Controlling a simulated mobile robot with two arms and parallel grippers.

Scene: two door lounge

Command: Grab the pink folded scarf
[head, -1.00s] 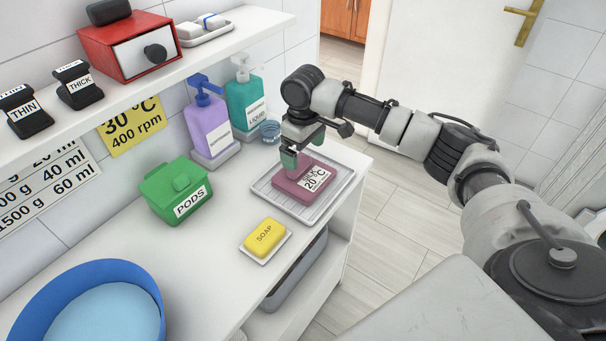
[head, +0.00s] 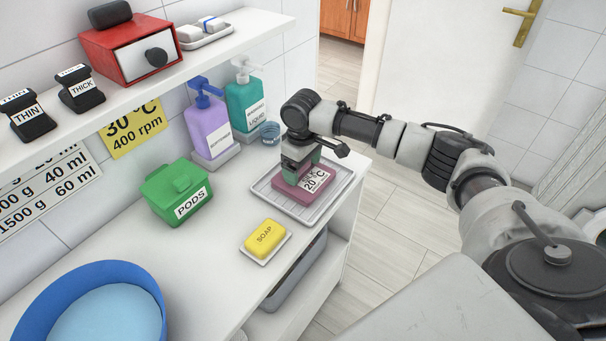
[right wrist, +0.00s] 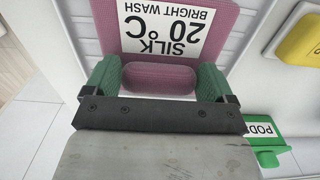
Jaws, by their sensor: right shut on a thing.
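The pink folded scarf (head: 305,184) lies flat on a light grey ribbed tray (head: 262,186) at the far end of the counter. It carries a white label reading "SILK 20 °C". The scarf still appears to lie on the tray. My left gripper is not in view.
A blue basin (head: 150,285) is nearest. A shelf (head: 230,35) overhangs the back.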

